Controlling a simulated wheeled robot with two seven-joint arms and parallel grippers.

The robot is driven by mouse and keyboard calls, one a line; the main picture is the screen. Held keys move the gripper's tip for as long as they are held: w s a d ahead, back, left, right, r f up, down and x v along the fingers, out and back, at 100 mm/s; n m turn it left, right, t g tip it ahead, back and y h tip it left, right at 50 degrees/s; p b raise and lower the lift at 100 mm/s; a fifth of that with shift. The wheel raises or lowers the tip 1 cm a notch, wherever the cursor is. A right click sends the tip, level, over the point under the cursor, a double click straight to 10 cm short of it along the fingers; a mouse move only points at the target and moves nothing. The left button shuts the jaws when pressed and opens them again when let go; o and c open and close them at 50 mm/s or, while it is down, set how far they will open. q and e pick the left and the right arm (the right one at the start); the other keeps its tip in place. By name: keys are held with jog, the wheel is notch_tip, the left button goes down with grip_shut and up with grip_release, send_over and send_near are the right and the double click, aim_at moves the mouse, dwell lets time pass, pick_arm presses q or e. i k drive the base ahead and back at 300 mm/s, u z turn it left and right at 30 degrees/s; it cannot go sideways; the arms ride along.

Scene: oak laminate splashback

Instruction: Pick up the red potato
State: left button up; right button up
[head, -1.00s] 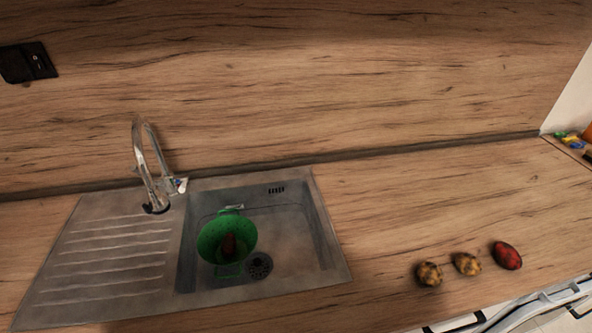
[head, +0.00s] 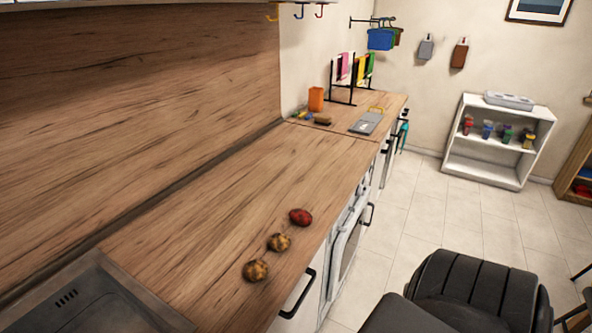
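The red potato (head: 300,217) lies on the wooden worktop (head: 221,192) near its front edge. It is the farthest of three potatoes in a loose row. A yellow-brown potato (head: 279,242) lies just nearer, and another yellow-brown potato (head: 255,270) lies nearest, toward the sink. The potatoes appear apart from each other. Neither of my grippers shows in the head view.
The steel sink (head: 91,296) is at lower left. A black padded chair (head: 474,291) stands on the floor at lower right. Farther back are an orange container (head: 316,99), a grey board (head: 367,122) and a white shelf (head: 491,173). The worktop behind the potatoes is clear.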

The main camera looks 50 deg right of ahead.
aim_at(302, 217)
jog(key=z, duration=0.05)
jog(key=k, duration=1.25)
jog(key=z, duration=0.45)
jog(key=i, duration=0.5)
jog(key=z, duration=0.8)
jog(key=i, duration=1)
jog(key=z, duration=1.55)
jog(key=i, duration=1.65)
